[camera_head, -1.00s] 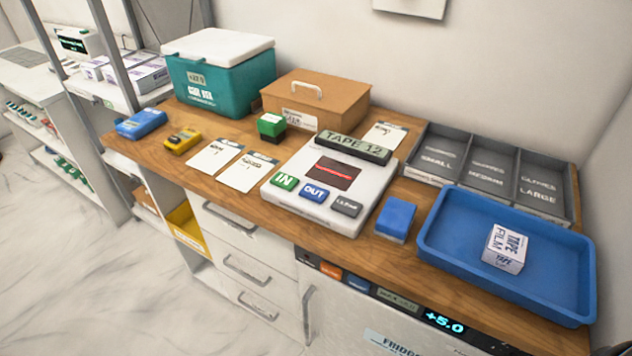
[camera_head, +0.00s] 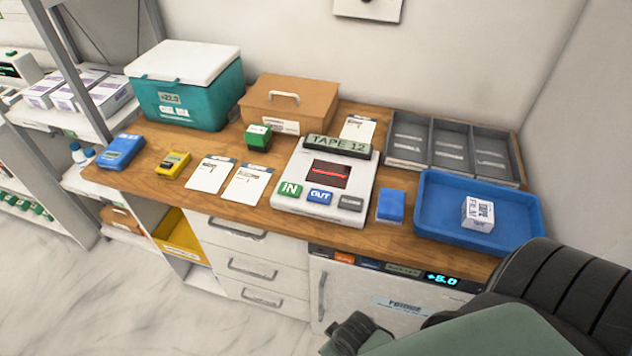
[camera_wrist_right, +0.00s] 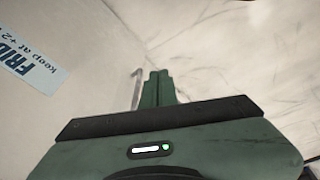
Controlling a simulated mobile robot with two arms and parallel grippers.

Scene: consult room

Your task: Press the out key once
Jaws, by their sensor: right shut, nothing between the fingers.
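The device has a dark screen with a red line and a TAPE 12 display on top. My right gripper (camera_wrist_right: 158,82) shows in the right wrist view, its green fingers shut and empty, in front of the fridge and well away from the key. My right arm enters the head view at the lower right. My left gripper is not in view.
A blue block (camera_head: 391,205) and a blue tray (camera_head: 520,240) holding a tape film box (camera_head: 478,214) lie right of the device. Cards (camera_head: 247,185), a green stamp-like block (camera_head: 258,137) and a yellow device (camera_head: 172,165) lie left. A fridge (camera_head: 385,300) stands below the counter.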

